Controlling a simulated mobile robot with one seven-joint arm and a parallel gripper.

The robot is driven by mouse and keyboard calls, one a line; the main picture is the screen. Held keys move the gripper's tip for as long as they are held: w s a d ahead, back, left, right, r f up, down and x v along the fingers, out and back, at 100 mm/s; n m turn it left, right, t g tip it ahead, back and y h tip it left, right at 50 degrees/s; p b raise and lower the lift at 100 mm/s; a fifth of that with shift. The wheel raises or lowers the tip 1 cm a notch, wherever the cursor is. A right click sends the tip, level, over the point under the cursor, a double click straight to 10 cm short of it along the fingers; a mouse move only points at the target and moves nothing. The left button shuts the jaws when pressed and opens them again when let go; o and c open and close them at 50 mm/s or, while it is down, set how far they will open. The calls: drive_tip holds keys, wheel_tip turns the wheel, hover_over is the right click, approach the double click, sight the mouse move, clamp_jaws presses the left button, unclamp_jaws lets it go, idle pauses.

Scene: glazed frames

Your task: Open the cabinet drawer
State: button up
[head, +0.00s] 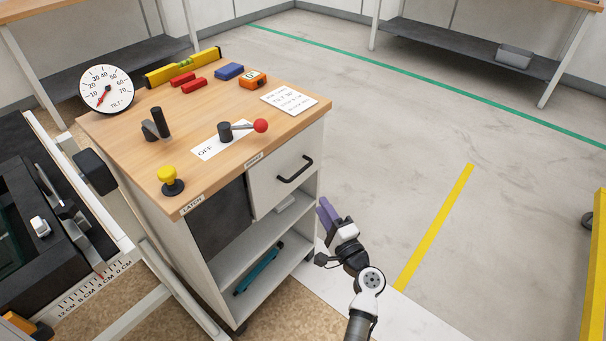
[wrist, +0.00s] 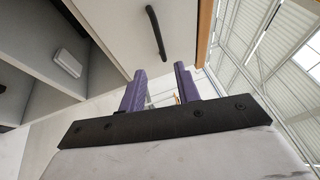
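The cabinet drawer (head: 275,186) is a light front panel at the upper right of the wooden-topped cabinet and looks closed. Its black bar handle (head: 295,170) is on the drawer front. In the wrist view the handle (wrist: 155,33) shows above the fingers, on the light panel. My gripper (head: 327,212) has purple fingers and is in front of the cabinet, below and to the right of the handle. In the wrist view the two purple fingers (wrist: 160,84) stand apart with nothing between them. The gripper does not touch the handle.
The cabinet top (head: 200,104) holds a red-knobbed lever (head: 260,126), a yellow knob (head: 168,176), a dial (head: 106,90) and several small blocks. Open shelves below the drawer hold a teal object (head: 259,268). Floor to the right (head: 400,130) is clear, with a yellow stripe (head: 435,225).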

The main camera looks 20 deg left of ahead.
drive_tip(key=p+x, duration=0.2)
drive_tip(key=x, duration=1)
drive_tip(key=shift+p, duration=0.4)
drive_tip(key=shift+w+a, duration=0.1)
clamp_jaws()
